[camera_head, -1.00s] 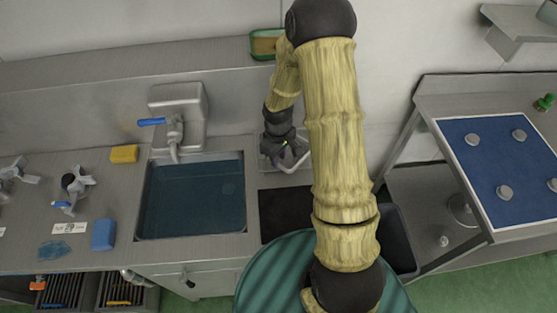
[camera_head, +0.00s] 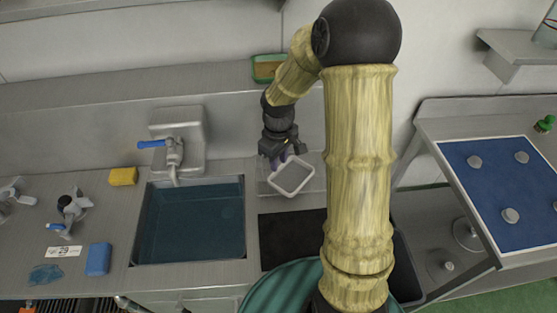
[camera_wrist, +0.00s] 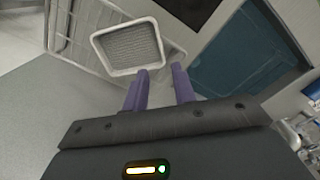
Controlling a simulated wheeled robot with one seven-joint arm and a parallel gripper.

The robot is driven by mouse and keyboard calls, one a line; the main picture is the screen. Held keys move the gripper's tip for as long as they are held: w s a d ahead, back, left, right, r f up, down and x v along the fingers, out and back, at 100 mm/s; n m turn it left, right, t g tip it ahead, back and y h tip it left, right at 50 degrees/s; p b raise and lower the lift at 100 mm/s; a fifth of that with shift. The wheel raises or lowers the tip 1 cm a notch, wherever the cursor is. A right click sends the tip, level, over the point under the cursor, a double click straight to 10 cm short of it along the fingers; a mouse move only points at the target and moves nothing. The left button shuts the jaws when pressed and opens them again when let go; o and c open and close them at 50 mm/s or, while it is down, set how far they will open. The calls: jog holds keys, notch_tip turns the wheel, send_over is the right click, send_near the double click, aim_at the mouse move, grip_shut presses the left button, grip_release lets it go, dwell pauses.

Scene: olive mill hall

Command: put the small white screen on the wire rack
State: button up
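The small white screen (camera_head: 291,177), a pale rounded frame with grey mesh, appears to lie over the wire rack (camera_wrist: 86,26) to the right of the sink. It also shows in the wrist view (camera_wrist: 128,47), with the rack's wires beside and under it. My gripper (camera_head: 275,158) is just behind and left of the screen in the head view. In the wrist view its two purple fingers (camera_wrist: 163,76) are apart with nothing between them. The left fingertip is close to a corner of the screen; whether they touch I cannot tell.
The sink (camera_head: 190,222) with dark water lies left of the rack, a black mat (camera_head: 292,238) in front of it. A yellow sponge (camera_head: 123,176) and a blue sponge (camera_head: 98,259) are left of the sink. A green-rimmed tray (camera_head: 263,68) stands on the back ledge.

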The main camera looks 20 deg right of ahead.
jog(key=s+r+m+t, duration=0.1)
jog(key=s+r+m, duration=0.2)
jog(key=s, duration=0.3)
jog(key=s+a+r+m+t, duration=0.1)
jog(key=s+r+m, duration=0.2)
jog(key=s, duration=0.4)
jog(key=shift+a+r+m+t, duration=0.3)
jog(key=shift+m, duration=0.1)
